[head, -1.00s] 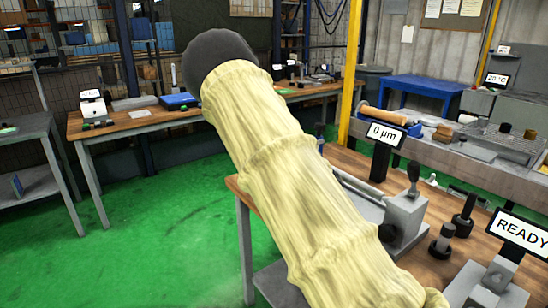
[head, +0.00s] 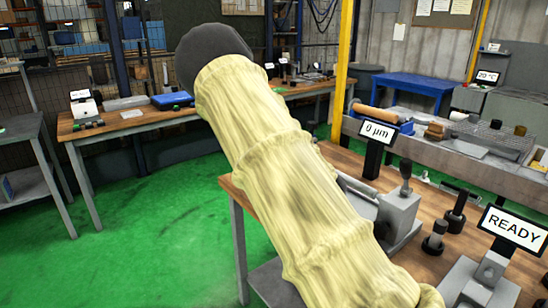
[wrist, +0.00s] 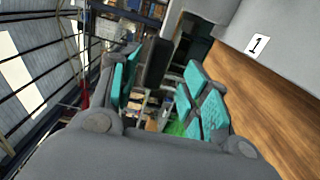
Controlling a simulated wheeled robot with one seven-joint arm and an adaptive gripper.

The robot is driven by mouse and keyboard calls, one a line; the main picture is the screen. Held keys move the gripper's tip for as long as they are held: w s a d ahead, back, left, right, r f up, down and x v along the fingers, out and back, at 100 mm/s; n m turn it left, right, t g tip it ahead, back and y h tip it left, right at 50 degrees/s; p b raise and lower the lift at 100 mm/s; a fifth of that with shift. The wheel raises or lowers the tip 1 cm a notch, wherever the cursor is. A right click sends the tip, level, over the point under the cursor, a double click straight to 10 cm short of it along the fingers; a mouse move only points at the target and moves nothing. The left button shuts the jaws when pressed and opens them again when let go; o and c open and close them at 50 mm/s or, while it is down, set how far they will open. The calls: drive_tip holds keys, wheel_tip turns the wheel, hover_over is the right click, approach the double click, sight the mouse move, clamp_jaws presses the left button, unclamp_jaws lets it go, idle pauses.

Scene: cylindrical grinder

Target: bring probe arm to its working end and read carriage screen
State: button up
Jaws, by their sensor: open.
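In the head view a small screen reading "0 µm" (head: 378,132) stands on a black post on the wooden bench. A grey block with a black-knobbed lever (head: 402,208) stands in front of it, beside a pale bar partly hidden by my arm. A second screen reading "READY" (head: 514,228) stands nearer, above a grey fixture (head: 487,279). I cannot tell which part is the probe arm or which screen is the carriage's. My gripper (wrist: 163,92) shows only in the wrist view, its teal-padded fingers apart and nothing between them.
My cream-sleeved arm crosses the middle of the head view and hides part of the bench (head: 455,190). Black knobbed pieces (head: 436,238) stand between the screens. A yellow post (head: 341,75) rises behind. Green floor (head: 160,235) is clear at left. A "1" label (wrist: 258,45) shows in the wrist view.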

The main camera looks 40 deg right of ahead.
drive_tip(key=s, duration=0.7)
drive_tip(key=shift+s, duration=0.15)
drive_tip(key=shift+d, duration=0.1)
idle(0.9)
